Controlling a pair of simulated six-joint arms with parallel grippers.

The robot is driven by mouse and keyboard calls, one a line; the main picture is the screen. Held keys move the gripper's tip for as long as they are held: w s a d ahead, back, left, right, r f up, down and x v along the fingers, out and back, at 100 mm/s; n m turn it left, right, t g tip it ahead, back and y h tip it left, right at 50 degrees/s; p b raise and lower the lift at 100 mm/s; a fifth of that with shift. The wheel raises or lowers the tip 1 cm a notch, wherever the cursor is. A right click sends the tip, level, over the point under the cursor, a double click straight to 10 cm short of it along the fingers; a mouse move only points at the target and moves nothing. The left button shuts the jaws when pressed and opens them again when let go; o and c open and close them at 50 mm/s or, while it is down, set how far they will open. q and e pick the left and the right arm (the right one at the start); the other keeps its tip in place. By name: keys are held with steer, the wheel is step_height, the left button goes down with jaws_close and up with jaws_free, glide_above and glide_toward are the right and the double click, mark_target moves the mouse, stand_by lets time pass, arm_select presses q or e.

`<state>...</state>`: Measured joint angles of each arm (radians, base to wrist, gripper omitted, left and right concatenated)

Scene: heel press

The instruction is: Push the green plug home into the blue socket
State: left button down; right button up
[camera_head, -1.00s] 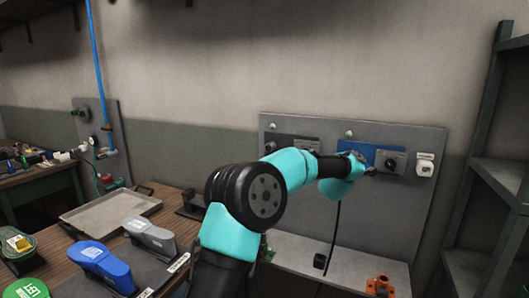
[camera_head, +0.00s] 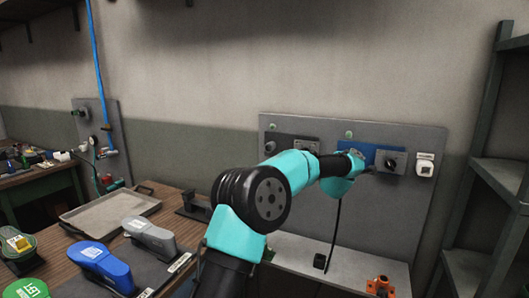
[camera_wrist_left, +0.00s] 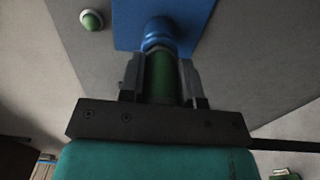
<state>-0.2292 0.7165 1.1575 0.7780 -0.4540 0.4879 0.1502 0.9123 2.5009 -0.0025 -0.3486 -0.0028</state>
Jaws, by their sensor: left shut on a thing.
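The green plug (camera_wrist_left: 160,77) is between the two fingers of my left gripper (camera_wrist_left: 160,66), which is shut on it. The blue socket (camera_wrist_left: 158,33) is straight ahead of the plug on a blue plate (camera_wrist_left: 190,14). The plug's front end meets the socket's mouth; how deep it sits I cannot tell. In the head view my left gripper (camera_head: 354,161) is at the blue plate (camera_head: 385,152) on the grey wall panel, and the arm hides the plug and socket. My right gripper is not in view.
A dark rotary switch (camera_head: 391,162) and a white box (camera_head: 424,165) are right of the gripper on the panel (camera_head: 400,215). A black cable (camera_head: 335,228) hangs below. A green lamp (camera_wrist_left: 91,20) is beside the plate. Metal shelves (camera_head: 495,185) stand at the right.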

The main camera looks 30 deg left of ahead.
arm_select(q)
steer(key=shift+w, duration=0.2)
steer(key=c, duration=0.7)
jaws_free()
steer(key=shift+c, duration=0.2)
steer(key=s+d, duration=0.1)
steer(key=s, duration=1.6)
steer(key=shift+s+d, duration=0.2)
